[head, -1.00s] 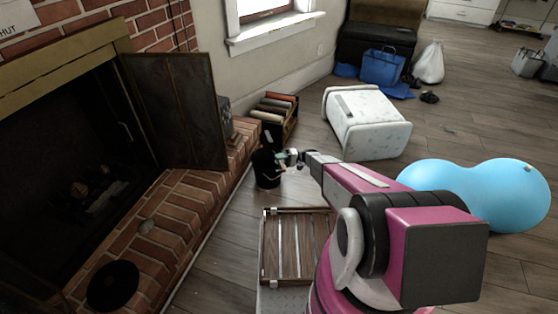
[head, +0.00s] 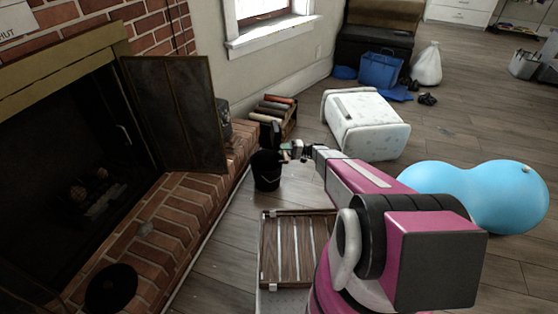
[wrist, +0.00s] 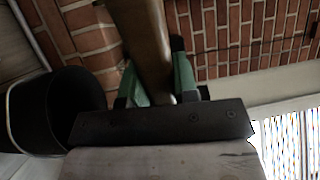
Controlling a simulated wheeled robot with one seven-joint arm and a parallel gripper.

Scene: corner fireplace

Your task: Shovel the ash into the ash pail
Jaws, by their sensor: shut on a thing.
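The black ash pail (head: 267,171) stands on the floor beside the brick hearth; it also shows at the left of the wrist view (wrist: 50,110). My gripper (head: 291,150) is beside and slightly above the pail's rim. Its green fingers (wrist: 160,80) are shut on the shovel's brownish handle (wrist: 146,40). A dark upright shape, seemingly part of the shovel (head: 273,134), shows just above the pail. I cannot tell whether ash is on the shovel or in the pail.
The fireplace (head: 70,140) has an open dark door (head: 178,112). A black disc (head: 111,288) lies on the hearth. A slatted wooden crate (head: 297,248), a log box (head: 276,108), a white bin on its side (head: 365,123) and a blue balloon-like object (head: 480,195) stand around the arm.

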